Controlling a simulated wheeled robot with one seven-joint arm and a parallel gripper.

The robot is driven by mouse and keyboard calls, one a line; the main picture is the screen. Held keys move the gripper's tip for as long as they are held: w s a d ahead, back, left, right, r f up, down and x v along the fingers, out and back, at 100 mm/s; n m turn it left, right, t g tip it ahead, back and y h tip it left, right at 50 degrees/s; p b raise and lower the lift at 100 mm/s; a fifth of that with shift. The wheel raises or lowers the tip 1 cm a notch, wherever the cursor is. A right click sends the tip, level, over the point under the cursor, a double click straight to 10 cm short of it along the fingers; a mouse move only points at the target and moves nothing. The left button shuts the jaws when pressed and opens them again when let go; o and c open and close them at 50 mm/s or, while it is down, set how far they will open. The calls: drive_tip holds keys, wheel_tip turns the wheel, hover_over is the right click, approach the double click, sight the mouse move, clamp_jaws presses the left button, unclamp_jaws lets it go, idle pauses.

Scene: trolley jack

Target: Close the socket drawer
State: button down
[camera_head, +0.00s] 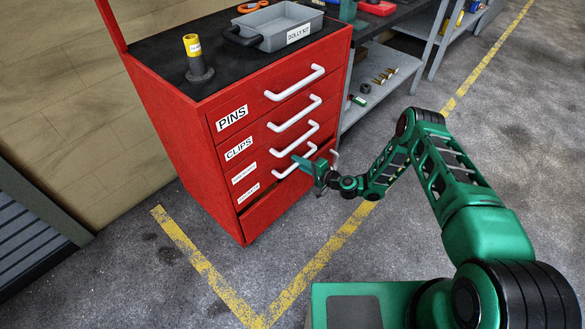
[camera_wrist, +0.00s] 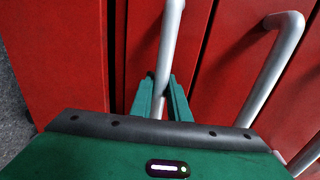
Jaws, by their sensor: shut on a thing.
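The red cabinet (camera_head: 226,196) has a stack of drawers with pale bar handles. The top labels read PINS (camera_head: 232,118) and CLIPS (camera_head: 238,149); the lower labels are too small to read, so I cannot name the socket drawer for certain. My gripper (camera_head: 308,166) is at the low handles on the cabinet's front. In the wrist view, my gripper (camera_wrist: 160,95) is shut on a grey drawer handle (camera_wrist: 171,35), with the bar between its fingers. How far that drawer stands out is hard to tell, as my gripper partly covers it.
A neighbouring handle (camera_wrist: 284,58) is right of the held one in the wrist view. A grey dolly kit tray (camera_head: 280,26) and a yellow-topped post (camera_head: 195,58) stand on the cabinet. A shelf (camera_head: 380,72) with small parts is behind. The floor in front is clear.

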drive_tip(key=shift+a, duration=0.15)
drive_tip(key=c, duration=1.7)
unclamp_jaws()
drive_tip(key=shift+w+f, duration=0.1)
drive_tip(key=v, duration=1.1)
